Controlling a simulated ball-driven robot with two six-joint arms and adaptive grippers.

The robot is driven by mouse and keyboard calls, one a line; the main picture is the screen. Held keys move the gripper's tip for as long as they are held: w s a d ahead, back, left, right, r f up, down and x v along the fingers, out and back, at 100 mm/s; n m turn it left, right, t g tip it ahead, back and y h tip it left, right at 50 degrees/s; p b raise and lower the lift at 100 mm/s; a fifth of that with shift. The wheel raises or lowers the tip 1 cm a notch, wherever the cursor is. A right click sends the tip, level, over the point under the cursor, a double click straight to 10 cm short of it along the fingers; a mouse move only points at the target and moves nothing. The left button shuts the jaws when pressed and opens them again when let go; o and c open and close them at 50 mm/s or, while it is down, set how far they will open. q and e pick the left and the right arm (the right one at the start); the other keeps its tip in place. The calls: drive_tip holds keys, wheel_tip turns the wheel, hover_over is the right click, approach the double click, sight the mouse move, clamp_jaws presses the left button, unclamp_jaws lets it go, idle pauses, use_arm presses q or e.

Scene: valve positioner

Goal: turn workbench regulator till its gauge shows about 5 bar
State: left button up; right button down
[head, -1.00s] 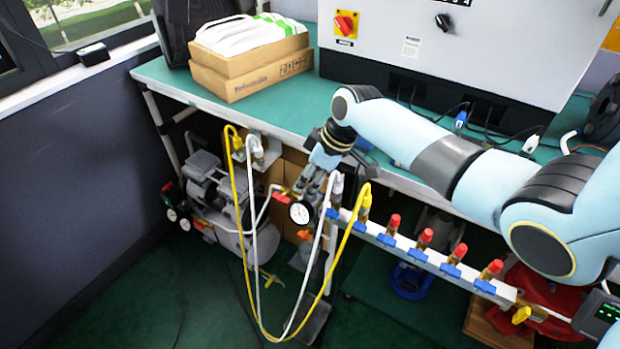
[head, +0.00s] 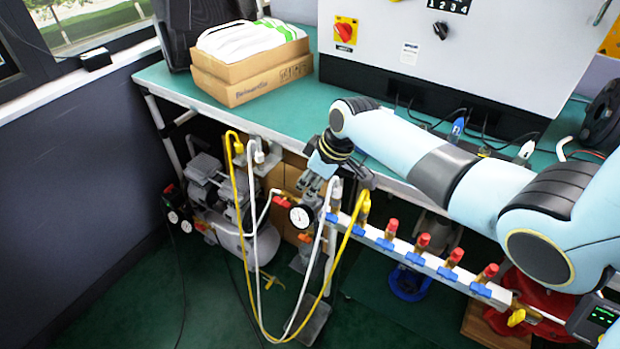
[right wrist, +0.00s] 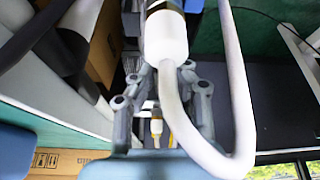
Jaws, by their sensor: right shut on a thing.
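The regulator's round white gauge (head: 301,216) faces me below the workbench's front edge, in the head view. Its needle is too small to read. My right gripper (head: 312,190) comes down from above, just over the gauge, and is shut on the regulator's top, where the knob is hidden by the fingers. In the right wrist view my right gripper (right wrist: 160,100) has a finger on each side of a white hose (right wrist: 172,105) and its fitting, which block the sight of what is held. My left gripper is not in view.
White and yellow hoses hang in loops beside the regulator. A manifold rail (head: 440,262) with several red-capped valves runs to the right. A compressor (head: 215,205) stands at left under the green workbench (head: 300,100). Cardboard boxes (head: 250,83) and a grey cabinet (head: 470,60) stand on the bench.

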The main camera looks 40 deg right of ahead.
drive_tip(key=m+h+p, duration=0.1)
drive_tip(key=m+p, duration=0.2)
drive_tip(key=m, duration=0.1)
drive_tip(key=shift+r+p, duration=0.2)
drive_tip(key=shift+p, duration=0.2)
drive_tip(key=shift+f+m+h+p, duration=0.15)
drive_tip(key=shift+m+h+p, duration=0.75)
drive_tip(key=shift+m, duration=0.7)
drive_tip(key=c, duration=1.4)
unclamp_jaws()
drive_tip(key=shift+t, duration=0.3)
drive_tip(key=v, duration=1.2)
drive_tip(key=shift+w, duration=0.1)
